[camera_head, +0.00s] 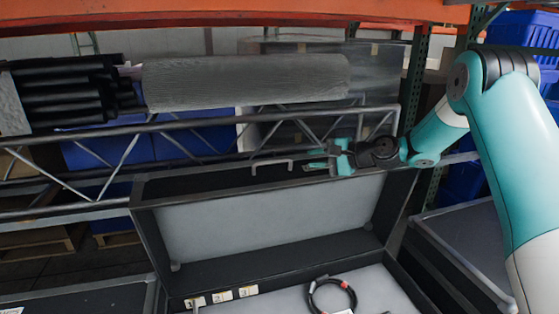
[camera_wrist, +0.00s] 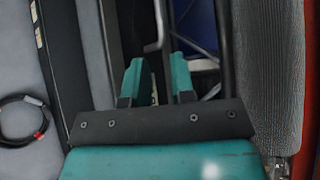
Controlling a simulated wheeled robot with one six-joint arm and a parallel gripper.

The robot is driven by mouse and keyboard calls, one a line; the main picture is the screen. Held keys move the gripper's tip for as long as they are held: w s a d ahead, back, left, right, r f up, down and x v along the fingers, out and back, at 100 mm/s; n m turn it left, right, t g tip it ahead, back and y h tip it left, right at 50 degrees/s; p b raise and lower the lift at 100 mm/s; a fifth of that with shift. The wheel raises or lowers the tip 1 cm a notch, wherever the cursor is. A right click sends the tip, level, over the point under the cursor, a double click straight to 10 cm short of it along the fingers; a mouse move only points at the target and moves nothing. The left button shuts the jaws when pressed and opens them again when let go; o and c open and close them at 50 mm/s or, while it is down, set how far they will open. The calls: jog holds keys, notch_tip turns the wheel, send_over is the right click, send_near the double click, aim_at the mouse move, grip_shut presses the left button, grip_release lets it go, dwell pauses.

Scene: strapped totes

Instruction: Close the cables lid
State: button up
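The cables lid (camera_head: 260,215) stands raised at the back of its black tote, its grey-lined inner face toward the head camera. A thin grey handle (camera_head: 271,162) sits at the lid's upper edge; the handle also shows in the wrist view (camera_wrist: 158,28), ahead of the fingers. A black cable coil (camera_head: 332,296) lies in the tote, and it shows at the left of the wrist view (camera_wrist: 22,120). My gripper (camera_head: 312,161) is just right of the handle, apart from it. In the wrist view its two teal fingers (camera_wrist: 159,78) are spread with nothing between them.
Small white labels (camera_head: 222,296) sit along the tote's rear edge. Behind the lid are a metal truss (camera_head: 120,130), a grey roll (camera_head: 245,82) and black tubes (camera_head: 75,90). Another dark tote (camera_head: 470,250) stands at the right and another (camera_head: 75,300) at the left.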

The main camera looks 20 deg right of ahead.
aim_at(282, 161)
jog(key=p+x, duration=0.1)
jog(key=x, duration=1.1)
jog(key=shift+s+a, duration=0.1)
grip_shut()
